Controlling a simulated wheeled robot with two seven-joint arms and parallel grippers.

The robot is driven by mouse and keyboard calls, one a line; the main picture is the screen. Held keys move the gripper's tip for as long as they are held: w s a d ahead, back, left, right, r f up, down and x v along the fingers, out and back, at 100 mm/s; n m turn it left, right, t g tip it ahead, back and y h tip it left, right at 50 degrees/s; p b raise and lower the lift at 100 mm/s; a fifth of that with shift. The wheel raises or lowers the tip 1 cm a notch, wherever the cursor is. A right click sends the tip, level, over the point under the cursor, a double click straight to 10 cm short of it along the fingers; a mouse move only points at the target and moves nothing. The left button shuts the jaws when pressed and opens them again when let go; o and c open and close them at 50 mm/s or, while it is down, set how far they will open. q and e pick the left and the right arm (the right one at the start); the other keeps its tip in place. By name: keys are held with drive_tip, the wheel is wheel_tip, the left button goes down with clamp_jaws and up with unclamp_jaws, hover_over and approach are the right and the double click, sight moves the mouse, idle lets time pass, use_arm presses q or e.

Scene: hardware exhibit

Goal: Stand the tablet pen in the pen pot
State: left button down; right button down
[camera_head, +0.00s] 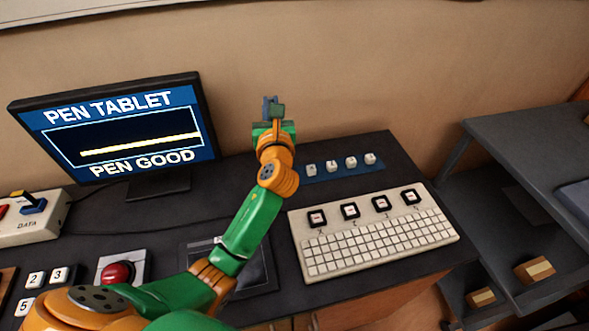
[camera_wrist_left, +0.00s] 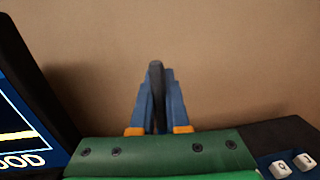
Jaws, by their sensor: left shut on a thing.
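My left gripper (camera_head: 273,106) is raised at the back of the desk, in front of the wall, between the monitor and the row of small keycaps. Its blue fingers (camera_wrist_left: 159,100) are shut on a slim dark thing, which seems to be the tablet pen (camera_wrist_left: 155,74). In the left wrist view the pen stands between the fingers, its end just above their tips. In the head view the pen is too small to tell from the fingers. I cannot make out the pen pot in either view. My right gripper is not in view.
A monitor (camera_head: 120,131) reading "PEN TABLET" and "PEN GOOD" stands left of the gripper. A white keyboard (camera_head: 372,246) lies to the right, with a blue strip of keycaps (camera_head: 318,178) behind it. A dark tablet (camera_head: 262,274) lies partly under my arm. A red button (camera_head: 117,273) is at left.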

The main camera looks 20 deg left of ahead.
use_arm(q)
wheel_tip(320, 180, down, 10)
drive_tip(key=b, duration=0.4)
drive_tip(key=shift+w, duration=0.2)
drive_tip(key=shift+d, duration=0.1)
drive_tip(key=c, duration=0.9)
unclamp_jaws()
drive_tip(key=shift+f, duration=0.1)
